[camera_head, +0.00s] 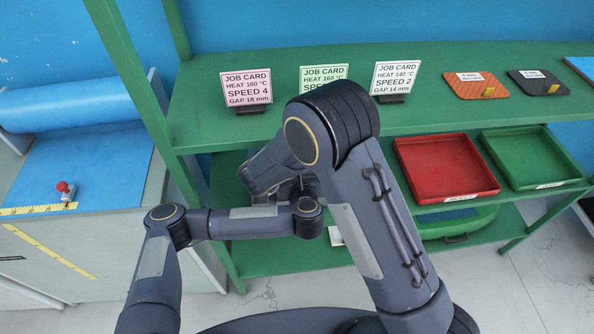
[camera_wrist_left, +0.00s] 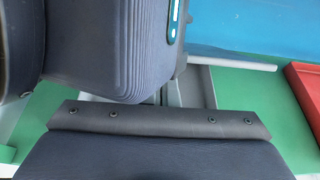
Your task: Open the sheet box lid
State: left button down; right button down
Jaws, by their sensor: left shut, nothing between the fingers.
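A green box (camera_head: 460,222) with a dark handle on its front sits on the lower shelf under the red tray. It seems to be the sheet box; its lid looks down, but the tray and my arm hide much of it. My left gripper (camera_wrist_left: 162,119) shows as a dark, screwed bar across the left wrist view. It is shut with nothing in it and apart from the box. In the head view my left arm comes in from the lower left, and its hand is hard to make out behind my other arm. My right gripper is not visible.
A red tray (camera_head: 446,166) and a green tray (camera_head: 530,157) stand on the middle shelf. Several job cards (camera_head: 247,88) and two mats (camera_head: 476,85) are on the top shelf. A bench with a blue roll (camera_head: 75,102) is at left. Open floor (camera_head: 545,275) is at right.

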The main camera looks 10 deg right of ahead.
pick_arm(q)
jog(key=shift+w+r, duration=0.4)
jog(key=shift+r, duration=0.3)
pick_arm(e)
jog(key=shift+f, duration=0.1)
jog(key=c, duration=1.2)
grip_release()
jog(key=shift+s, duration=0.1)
